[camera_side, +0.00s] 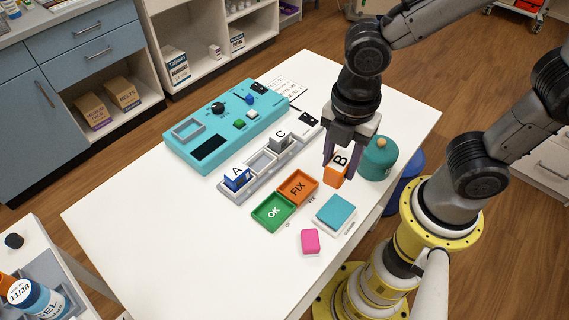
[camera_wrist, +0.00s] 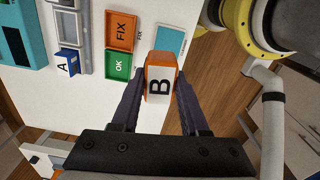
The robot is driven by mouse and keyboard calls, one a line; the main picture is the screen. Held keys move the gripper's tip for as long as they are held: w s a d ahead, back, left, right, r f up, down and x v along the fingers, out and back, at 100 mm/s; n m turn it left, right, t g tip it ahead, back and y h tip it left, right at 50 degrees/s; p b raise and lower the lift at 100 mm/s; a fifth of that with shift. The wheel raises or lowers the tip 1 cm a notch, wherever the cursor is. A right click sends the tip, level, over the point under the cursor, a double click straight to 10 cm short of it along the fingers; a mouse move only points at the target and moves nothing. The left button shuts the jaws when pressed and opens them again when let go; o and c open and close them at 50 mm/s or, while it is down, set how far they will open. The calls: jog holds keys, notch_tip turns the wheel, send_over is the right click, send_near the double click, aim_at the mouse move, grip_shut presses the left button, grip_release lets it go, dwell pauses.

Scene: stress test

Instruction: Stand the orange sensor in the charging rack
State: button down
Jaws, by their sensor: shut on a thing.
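The orange sensor (camera_side: 334,174), with a white face lettered B, is between the fingers of my gripper (camera_side: 337,166). In the wrist view the sensor (camera_wrist: 159,66) is gripped on both sides by the dark fingers (camera_wrist: 159,82), its letter facing the camera. It appears held above the table, right of the FIX tray; its exact height is unclear. The grey charging rack (camera_side: 262,183) lies left of my gripper. Blue sensor A (camera_side: 237,178) stands at its near-left end and grey sensor C (camera_side: 281,141) farther along. The slot between them (camera_side: 262,162) looks empty.
A green OK tray (camera_side: 273,212) and orange FIX tray (camera_side: 298,187) lie in front of the rack. A teal-topped pad (camera_side: 335,212) and pink block (camera_side: 310,241) sit nearer. A teal round container (camera_side: 379,158) stands close right of my gripper. A teal device (camera_side: 225,125) lies behind the rack.

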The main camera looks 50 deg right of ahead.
jog(key=w+d+m, duration=0.1)
jog(key=w+d, duration=0.2)
jog(key=w, duration=0.4)
jog(key=w+a+f, duration=0.1)
jog(key=w+f, duration=0.2)
jog(key=w, duration=0.1)
jog(key=w+a+f, duration=0.1)
jog(key=w+f, duration=0.2)
jog(key=w, duration=0.2)
jog(key=w+a+f, duration=0.1)
jog(key=w+f, duration=0.2)
jog(key=w, duration=0.1)
jog(key=shift+w+f, duration=0.3)
jog(key=shift+f, duration=1.55)
jog(key=shift+f, duration=0.2)
jog(key=shift+c, duration=2.1)
grip_release()
jog(key=shift+r, duration=0.1)
